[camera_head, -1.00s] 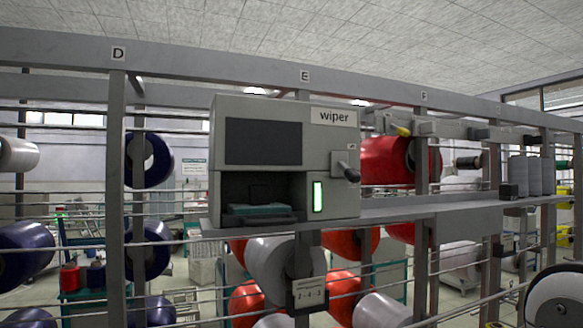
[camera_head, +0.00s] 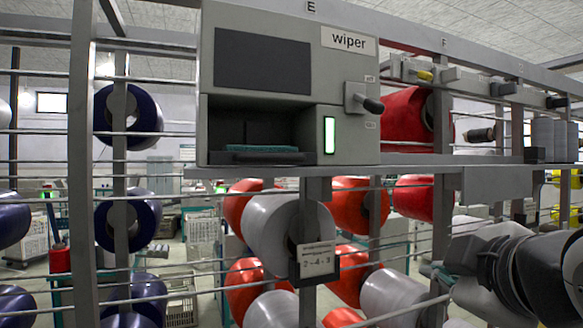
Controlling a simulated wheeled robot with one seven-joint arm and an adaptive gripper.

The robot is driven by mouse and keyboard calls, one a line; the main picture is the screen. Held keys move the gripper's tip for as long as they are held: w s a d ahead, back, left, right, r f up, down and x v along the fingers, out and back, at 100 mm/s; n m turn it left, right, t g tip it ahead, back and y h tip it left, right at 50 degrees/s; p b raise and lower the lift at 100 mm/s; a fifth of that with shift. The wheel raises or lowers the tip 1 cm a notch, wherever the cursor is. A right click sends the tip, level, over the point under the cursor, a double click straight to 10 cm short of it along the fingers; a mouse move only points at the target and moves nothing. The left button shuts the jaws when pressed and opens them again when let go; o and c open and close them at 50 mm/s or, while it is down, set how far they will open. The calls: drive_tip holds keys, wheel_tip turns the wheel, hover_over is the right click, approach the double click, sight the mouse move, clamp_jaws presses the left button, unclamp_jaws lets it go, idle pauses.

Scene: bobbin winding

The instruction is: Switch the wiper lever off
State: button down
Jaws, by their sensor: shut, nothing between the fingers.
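The wiper unit (camera_head: 220,108) is a grey box with a dark panel and a label reading "wiper". The wiper lever (camera_head: 373,105) is on the right of its front, a grey mount with a dark knob pointing right and slightly down. Small labels sit above and below the lever, too small to read surely. A tall indicator (camera_head: 329,135) left of and below the lever glows green-white. Grey and black parts of my arm show at the lower right, below and right of the unit, apart from the lever. I cannot make out my gripper's fingers.
A shelf rail (camera_head: 470,182) runs under the unit and to the right. Red spools (camera_head: 404,116) stand just right of the lever, behind it. A white spool (camera_head: 272,235) and a number plate (camera_head: 315,262) are below. Horizontal bars cross the frame on the left.

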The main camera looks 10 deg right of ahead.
sight(368, 102)
drive_tip(key=w+r+n+t+b, duration=0.7)
drive_tip(key=n+b, duration=0.1)
drive_tip(key=n, duration=0.3)
drive_tip(key=s+a+r+n+t+y+b, duration=0.2)
drive_tip(key=n+y+b, duration=0.1)
drive_tip(key=n, duration=0.6)
drive_tip(key=s+a+r+n+t+y+b, duration=0.1)
drive_tip(key=a+r+n+t+y+b, duration=0.1)
drive_tip(key=n+y, duration=0.4)
drive_tip(key=shift+s+a+r+n+t+b, duration=0.3)
drive_tip(key=shift+n+t+b, duration=0.3)
drive_tip(key=shift+n+b, duration=0.75)
drive_tip(key=shift+f, duration=0.1)
drive_tip(key=p+x, duration=0.3)
drive_tip(key=x, duration=0.7)
drive_tip(key=shift+d, duration=0.1)
